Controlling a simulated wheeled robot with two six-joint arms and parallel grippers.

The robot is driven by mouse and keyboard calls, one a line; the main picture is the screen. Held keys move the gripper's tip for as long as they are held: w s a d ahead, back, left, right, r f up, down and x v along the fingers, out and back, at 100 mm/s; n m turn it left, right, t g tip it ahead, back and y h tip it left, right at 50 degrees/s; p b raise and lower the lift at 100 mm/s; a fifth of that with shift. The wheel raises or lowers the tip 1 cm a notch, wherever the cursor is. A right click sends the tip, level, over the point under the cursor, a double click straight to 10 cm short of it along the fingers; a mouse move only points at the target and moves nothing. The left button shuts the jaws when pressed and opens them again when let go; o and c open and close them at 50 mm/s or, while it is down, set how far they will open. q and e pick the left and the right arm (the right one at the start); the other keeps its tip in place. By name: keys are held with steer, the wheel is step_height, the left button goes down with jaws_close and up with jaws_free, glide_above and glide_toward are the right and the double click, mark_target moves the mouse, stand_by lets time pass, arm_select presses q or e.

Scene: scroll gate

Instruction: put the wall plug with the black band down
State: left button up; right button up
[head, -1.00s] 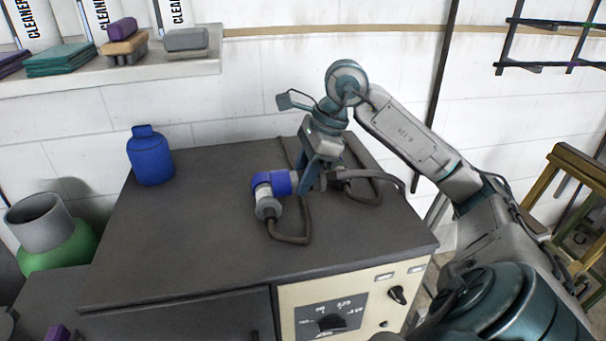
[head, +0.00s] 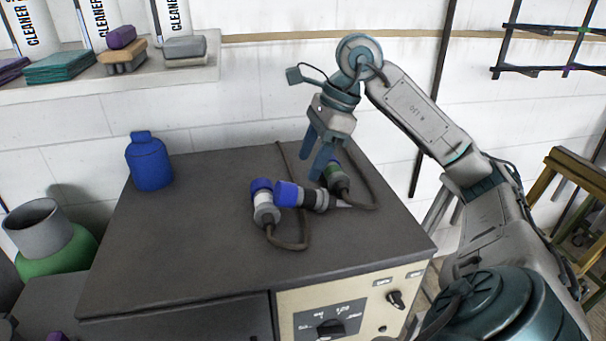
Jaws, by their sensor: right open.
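The wall plug with the black band (head: 308,198) lies on its side on the dark cabinet top (head: 190,245). Its blue end points left, close to the white-banded plug (head: 264,203). I cannot tell whether the two touch. A green-banded plug (head: 334,173) lies just behind and to the right. My right gripper (head: 311,173) is open and empty, with its fingers pointing down a little above and behind the black-banded plug. My left gripper is not in view.
A blue bottle (head: 150,162) stands at the cabinet's back left corner. Dark cables (head: 304,229) loop around the plugs. The left and front of the top are clear. A shelf (head: 130,78) with sponges and cleaner bottles is on the wall behind.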

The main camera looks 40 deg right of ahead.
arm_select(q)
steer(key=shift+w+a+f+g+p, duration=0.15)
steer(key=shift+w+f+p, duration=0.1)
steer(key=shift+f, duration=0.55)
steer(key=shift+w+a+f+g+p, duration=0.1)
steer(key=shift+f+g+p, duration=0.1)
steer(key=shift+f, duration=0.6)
arm_select(e)
steer(key=v, duration=0.6)
steer(key=shift+r, duration=0.25)
steer(key=shift+d, duration=0.1)
